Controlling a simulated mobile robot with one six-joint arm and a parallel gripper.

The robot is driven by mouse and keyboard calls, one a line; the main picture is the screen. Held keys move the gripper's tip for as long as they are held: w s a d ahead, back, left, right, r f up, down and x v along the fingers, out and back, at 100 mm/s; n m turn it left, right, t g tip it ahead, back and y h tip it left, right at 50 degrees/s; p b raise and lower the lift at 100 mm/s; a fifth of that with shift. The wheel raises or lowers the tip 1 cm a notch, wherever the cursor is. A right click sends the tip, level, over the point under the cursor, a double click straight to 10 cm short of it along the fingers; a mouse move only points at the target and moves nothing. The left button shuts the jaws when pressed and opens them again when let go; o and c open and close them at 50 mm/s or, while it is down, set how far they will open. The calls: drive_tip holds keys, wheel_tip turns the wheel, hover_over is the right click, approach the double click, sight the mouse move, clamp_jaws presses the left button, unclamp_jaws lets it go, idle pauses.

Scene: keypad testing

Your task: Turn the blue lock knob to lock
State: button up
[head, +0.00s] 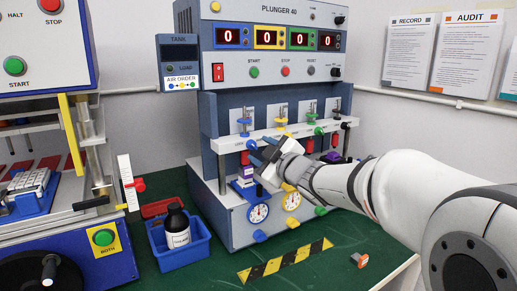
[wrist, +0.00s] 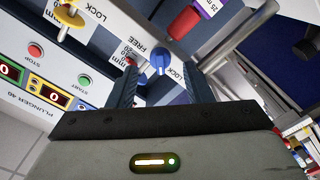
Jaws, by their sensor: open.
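The blue lock knob (wrist: 161,63) shows in the wrist view between the fingers of my gripper (wrist: 158,76), with FREE and LOCK printed on either side of it. The fingers stand apart and I see a gap between each finger and the knob. I cannot tell exactly how the knob's pointer is turned. In the head view the blue knob (head: 251,144) is at the left end of the white bar on the plunger machine (head: 222,175). My gripper (head: 262,154) is close in front of it and partly covers the area beneath.
A yellow knob (head: 283,137) and a green knob (head: 318,130) sit further right along the same bar.

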drive_tip(key=v, duration=0.5)
drive_tip(key=s+d+f+m+g+h+p, duration=0.1)
drive_tip(key=s+d+m+g+h+p, duration=0.1)
drive_tip(key=s+d+m+h+p, duration=0.4)
drive_tip(key=s+d+f+m+g+h+p, duration=0.1)
drive_tip(key=s+d+m+g+h+p, duration=0.1)
drive_tip(key=s+d+m+h+p, duration=0.5)
drive_tip(key=s+d+f+m+g+y+p, duration=0.1)
drive_tip(key=s+f+m+g+y+p, duration=0.2)
drive_tip(key=s+g, duration=0.5)
drive_tip(key=s+f, duration=0.1)
drive_tip(key=s, duration=0.5)
drive_tip(key=shift+s+d, duration=0.2)
drive_tip(key=shift+s, duration=0.15)
